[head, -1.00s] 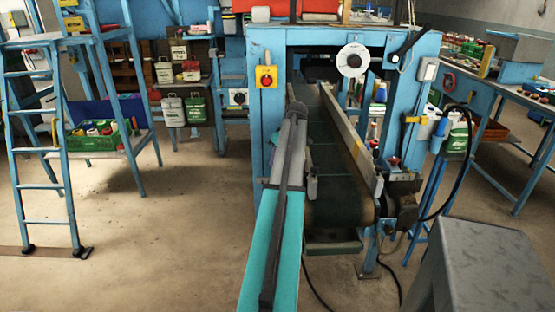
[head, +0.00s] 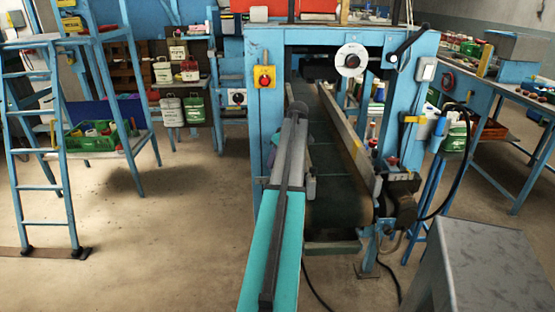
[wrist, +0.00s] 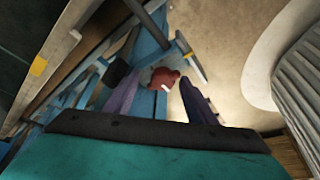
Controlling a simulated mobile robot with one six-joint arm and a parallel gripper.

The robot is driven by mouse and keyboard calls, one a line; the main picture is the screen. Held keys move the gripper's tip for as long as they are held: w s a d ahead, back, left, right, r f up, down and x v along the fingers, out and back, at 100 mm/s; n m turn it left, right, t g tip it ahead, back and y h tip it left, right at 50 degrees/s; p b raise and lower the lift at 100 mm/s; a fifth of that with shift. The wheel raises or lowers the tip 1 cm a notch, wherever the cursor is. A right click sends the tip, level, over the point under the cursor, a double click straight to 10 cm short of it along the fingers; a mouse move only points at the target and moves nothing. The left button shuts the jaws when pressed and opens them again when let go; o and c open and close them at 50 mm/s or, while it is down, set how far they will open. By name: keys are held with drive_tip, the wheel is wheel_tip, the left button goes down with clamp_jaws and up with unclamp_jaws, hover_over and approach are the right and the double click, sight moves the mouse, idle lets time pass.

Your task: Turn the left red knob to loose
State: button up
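In the wrist view a red knob (wrist: 163,78) with a small pale mark sits between the two purple fingers of my gripper (wrist: 160,80). The fingers are apart, with gaps to the knob in the picture; I cannot tell how far beyond the tips it is. In the head view my arm hides most of the gripper. Two small red knobs show at the conveyor's right side, one farther left (head: 373,143) and one nearer (head: 393,161). I cannot tell which knob the wrist view shows.
The conveyor belt (head: 335,190) runs between side rails inside a blue frame (head: 267,130). A yellow box with a red knob (head: 264,77) is on the frame's left post. A grey box top (head: 485,265) stands at front right. The floor at left is clear up to the ladder (head: 45,150).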

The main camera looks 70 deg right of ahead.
drive_tip(key=b+v, duration=0.1)
drive_tip(key=v, duration=1.2)
drive_tip(key=shift+s+r+b, duration=0.2)
drive_tip(key=shift+r+b, duration=0.15)
